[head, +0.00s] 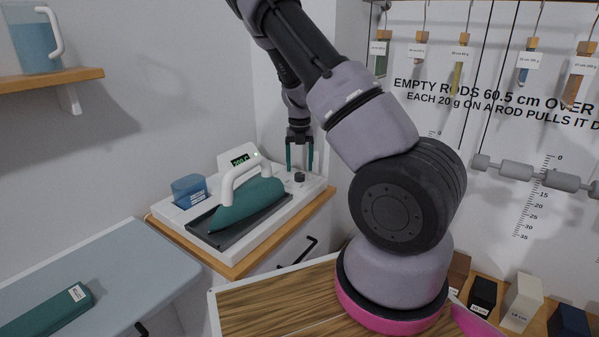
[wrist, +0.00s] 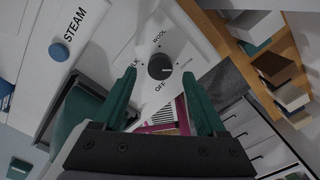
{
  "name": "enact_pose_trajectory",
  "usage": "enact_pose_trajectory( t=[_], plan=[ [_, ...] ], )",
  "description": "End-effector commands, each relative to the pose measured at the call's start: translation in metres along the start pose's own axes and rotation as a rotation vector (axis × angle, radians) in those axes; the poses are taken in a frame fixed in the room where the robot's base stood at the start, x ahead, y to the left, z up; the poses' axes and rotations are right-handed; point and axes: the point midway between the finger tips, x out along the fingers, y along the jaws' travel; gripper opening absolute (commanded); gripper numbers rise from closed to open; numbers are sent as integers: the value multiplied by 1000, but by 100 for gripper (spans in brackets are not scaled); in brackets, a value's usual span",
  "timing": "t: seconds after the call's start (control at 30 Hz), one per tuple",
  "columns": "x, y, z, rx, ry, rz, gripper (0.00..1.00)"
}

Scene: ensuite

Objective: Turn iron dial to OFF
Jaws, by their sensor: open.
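The black iron dial (head: 300,178) stands at the right end of the white iron station (head: 310,191). In the wrist view the dial (wrist: 160,67) is ringed by printed words; WOOL, OFF and part of SILK can be read. A small light mark shows on the dial, but I cannot tell surely which word it points to. My gripper (head: 300,167) points down over the dial, its green fingers apart. In the wrist view my gripper (wrist: 158,76) has one fingertip on each side of the dial, with gaps between.
The green iron (head: 250,202) with its white handle rests on the station, left of my gripper. A lit green display (head: 240,160) and a blue tank (head: 189,188) are close by. A blue STEAM button (wrist: 60,52) shows in the wrist view. The wall stands close behind.

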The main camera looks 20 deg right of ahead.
Motion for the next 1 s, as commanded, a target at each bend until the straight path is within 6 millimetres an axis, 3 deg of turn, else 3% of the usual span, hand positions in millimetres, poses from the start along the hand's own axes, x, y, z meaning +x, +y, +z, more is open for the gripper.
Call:
enact_pose_trajectory(
  t=[0.2,0.53,0.57,0.73,0.77,1.0],
  plan=[
    [24,0,0,-1,0,0,74],
    [28,0,0,-1,0,1,74],
    [28,0,0,-1,0,1,70],
    [28,0,0,-2,0,1,5],
    [28,0,0,-2,0,1,0],
    [28,0,0,-16,0,1,0]
  ],
)
